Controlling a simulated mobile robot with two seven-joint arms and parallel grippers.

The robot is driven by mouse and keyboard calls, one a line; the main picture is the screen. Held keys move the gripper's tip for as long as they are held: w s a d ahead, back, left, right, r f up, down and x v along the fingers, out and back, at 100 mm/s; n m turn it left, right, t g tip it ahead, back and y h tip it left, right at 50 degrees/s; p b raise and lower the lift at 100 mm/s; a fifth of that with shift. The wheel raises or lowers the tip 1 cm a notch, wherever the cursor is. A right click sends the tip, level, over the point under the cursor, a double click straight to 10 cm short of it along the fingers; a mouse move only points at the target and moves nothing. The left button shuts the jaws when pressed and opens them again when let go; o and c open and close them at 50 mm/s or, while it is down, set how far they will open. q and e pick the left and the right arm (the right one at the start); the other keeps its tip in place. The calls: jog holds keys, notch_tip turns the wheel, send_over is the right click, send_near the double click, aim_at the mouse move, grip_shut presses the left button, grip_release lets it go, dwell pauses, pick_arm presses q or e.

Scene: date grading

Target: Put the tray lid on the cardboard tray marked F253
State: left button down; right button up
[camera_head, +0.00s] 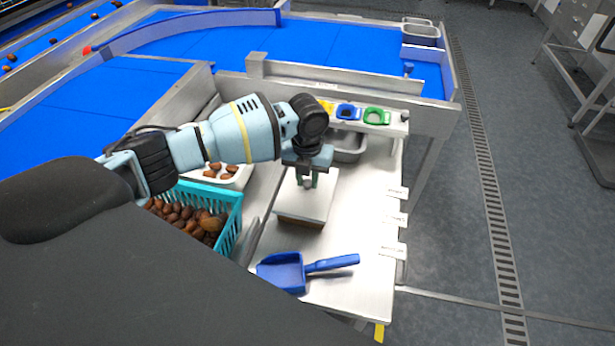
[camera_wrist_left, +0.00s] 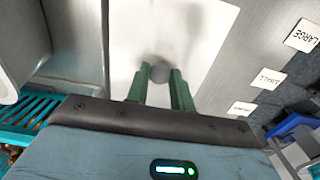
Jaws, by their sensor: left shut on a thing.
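The tray lid (camera_head: 318,197) is a flat white plate with a grey knob (camera_wrist_left: 159,72). My left gripper (camera_head: 307,182) points down over it, and its green fingers are shut on the knob. In the left wrist view the lid (camera_wrist_left: 205,30) fills the middle, and the gripper (camera_wrist_left: 158,88) is at the knob. The brown cardboard tray (camera_head: 300,222) shows as a strip under the lid's near edge. I cannot tell whether the lid rests on it or is slightly above. No F253 mark is readable. My right gripper is not in view.
A blue scoop (camera_head: 285,272) lies on the steel bench (camera_head: 350,290) in front. A teal basket (camera_head: 233,222) of dates and a white tray (camera_head: 238,177) with dates are left. A metal pan (camera_head: 349,150) stands behind. White labels (camera_head: 394,220) line the right edge.

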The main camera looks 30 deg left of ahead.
pick_arm(q)
jog(key=shift+f, duration=0.55)
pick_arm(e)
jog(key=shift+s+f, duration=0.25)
pick_arm(q)
jog(key=c, duration=0.7)
grip_release()
jog(key=shift+r+p, duration=1.2)
jog(key=shift+r, duration=2.35)
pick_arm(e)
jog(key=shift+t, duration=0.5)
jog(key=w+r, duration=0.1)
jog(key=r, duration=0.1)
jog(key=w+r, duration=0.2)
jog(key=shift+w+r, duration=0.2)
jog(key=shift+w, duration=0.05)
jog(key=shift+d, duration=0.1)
